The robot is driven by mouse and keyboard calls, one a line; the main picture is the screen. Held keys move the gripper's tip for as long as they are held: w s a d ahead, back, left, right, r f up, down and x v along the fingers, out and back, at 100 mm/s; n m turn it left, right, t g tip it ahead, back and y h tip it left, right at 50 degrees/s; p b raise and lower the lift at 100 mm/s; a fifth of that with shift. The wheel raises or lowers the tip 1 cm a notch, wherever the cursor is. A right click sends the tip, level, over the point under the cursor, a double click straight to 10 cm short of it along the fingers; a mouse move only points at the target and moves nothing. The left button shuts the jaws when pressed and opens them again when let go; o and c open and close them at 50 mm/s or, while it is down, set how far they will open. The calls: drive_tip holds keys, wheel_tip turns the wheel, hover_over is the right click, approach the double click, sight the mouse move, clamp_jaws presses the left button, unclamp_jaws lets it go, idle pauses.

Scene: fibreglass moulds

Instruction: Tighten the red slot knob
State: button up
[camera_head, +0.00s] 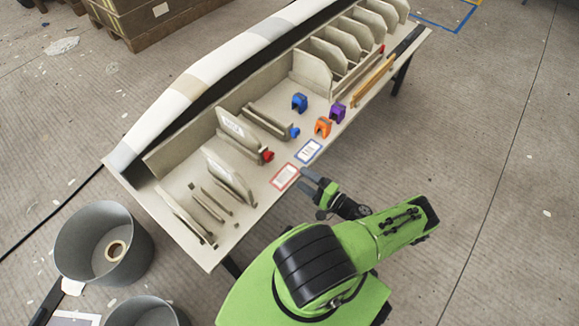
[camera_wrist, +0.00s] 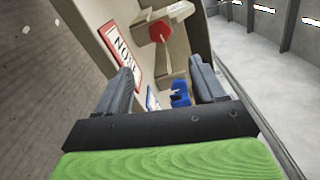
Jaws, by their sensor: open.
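The red slot knob (camera_head: 267,156) sits at the near end of a slotted beige fixture on the bench. It also shows in the wrist view as a red knob (camera_wrist: 160,31) with a paler red stem, beyond my fingertips and roughly between them. My gripper (camera_head: 306,181) is at the bench's near edge, to the right of and nearer than the red knob. Its two grey fingers (camera_wrist: 160,72) are apart with nothing between them, and it does not touch the knob.
A blue knob (camera_head: 294,132) ends the neighbouring slot. Red-bordered (camera_head: 285,177) and blue-bordered (camera_head: 309,151) cards lie near my gripper. Orange (camera_head: 323,127), purple (camera_head: 338,113) and blue (camera_head: 299,102) clips stand further right. Upright beige panels (camera_head: 228,174) stand left of the red knob.

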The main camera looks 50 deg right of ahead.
drive_tip(key=shift+s, duration=1.2)
drive_tip(key=m+b, duration=0.2)
drive_tip(key=m, duration=1.2)
approach(272, 158)
drive_tip(key=w, duration=0.9)
drive_tip(key=shift+w+a+f, duration=0.1)
drive_tip(key=shift+w+a, duration=0.05)
